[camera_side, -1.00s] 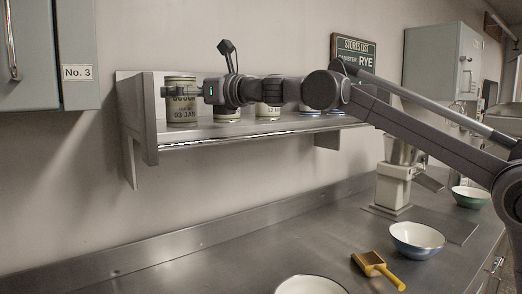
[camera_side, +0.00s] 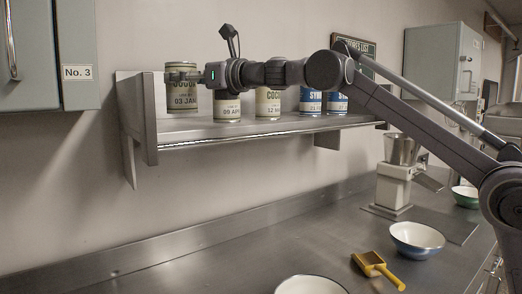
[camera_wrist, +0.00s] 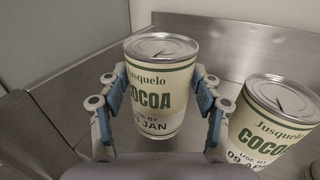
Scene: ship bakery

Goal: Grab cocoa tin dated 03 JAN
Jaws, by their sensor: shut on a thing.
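The cocoa tin dated 03 JAN (camera_side: 183,91) is at the left end of the wall shelf, held slightly above the shelf surface in the side view. In the wrist view the same tin (camera_wrist: 158,88) stands upright between my fingers, its label reading COCOA with the date partly cut off. My gripper (camera_side: 190,78) is shut on it from the right; the blue finger pads press both sides in the wrist view. A second cocoa tin, dated 09 APR (camera_side: 228,108), stands to its right, close but apart; it also shows in the wrist view (camera_wrist: 268,125).
Another cocoa tin (camera_side: 268,104) and two blue syrup tins (camera_side: 311,100) stand farther right on the shelf (camera_side: 215,131). The shelf has an upright left end wall (camera_side: 148,115). A grey cabinet (camera_side: 40,60) hangs upper left. Bowls, a scoop (camera_side: 376,268) and a machine (camera_side: 396,180) are on the counter below.

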